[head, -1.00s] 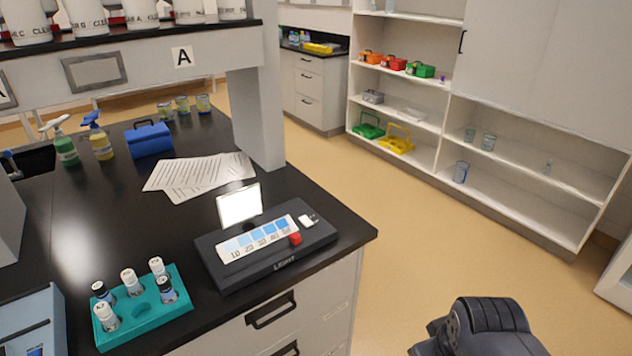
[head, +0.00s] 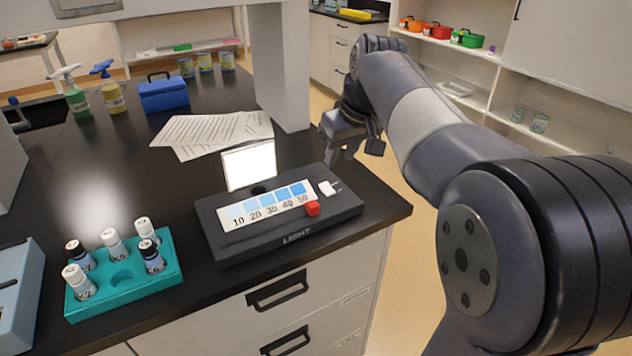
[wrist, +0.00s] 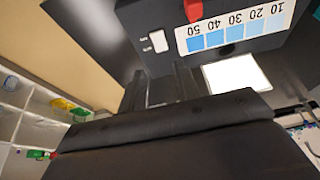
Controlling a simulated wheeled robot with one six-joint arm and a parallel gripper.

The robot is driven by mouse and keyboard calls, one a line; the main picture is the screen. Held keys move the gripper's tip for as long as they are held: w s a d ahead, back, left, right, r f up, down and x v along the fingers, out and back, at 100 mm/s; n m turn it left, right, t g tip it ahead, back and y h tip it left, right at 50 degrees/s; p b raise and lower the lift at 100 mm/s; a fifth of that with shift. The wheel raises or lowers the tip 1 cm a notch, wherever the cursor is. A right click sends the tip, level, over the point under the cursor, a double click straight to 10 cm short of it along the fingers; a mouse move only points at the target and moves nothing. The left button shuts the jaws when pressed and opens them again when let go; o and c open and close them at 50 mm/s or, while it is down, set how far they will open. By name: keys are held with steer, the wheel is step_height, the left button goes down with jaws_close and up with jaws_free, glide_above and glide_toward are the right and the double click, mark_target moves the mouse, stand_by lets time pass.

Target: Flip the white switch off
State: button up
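The white switch (head: 329,188) is a small white piece on the right end of the top of a dark box (head: 290,233) marked LIGHT. It also shows upside down in the wrist view (wrist: 158,41). Beside it are a red knob (head: 312,208) and a blue scale strip (head: 266,205). A panel (head: 249,166) on the box glows white. My gripper (head: 352,154) is above and behind the box's right end, apart from the switch. Its two fingers stand apart and empty in the wrist view (wrist: 160,76).
A teal rack (head: 125,278) with several vials stands at the front left of the black bench. Papers (head: 212,133) lie behind the box, near a shelf post (head: 281,70). A blue case (head: 163,94) and spray bottles stand farther back. The bench's right edge is close to the box.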

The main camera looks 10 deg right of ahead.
mark_target(327, 188)
steer(key=b+x, duration=0.1)
steer(key=x, duration=0.9)
steer(key=shift+c, duration=0.3)
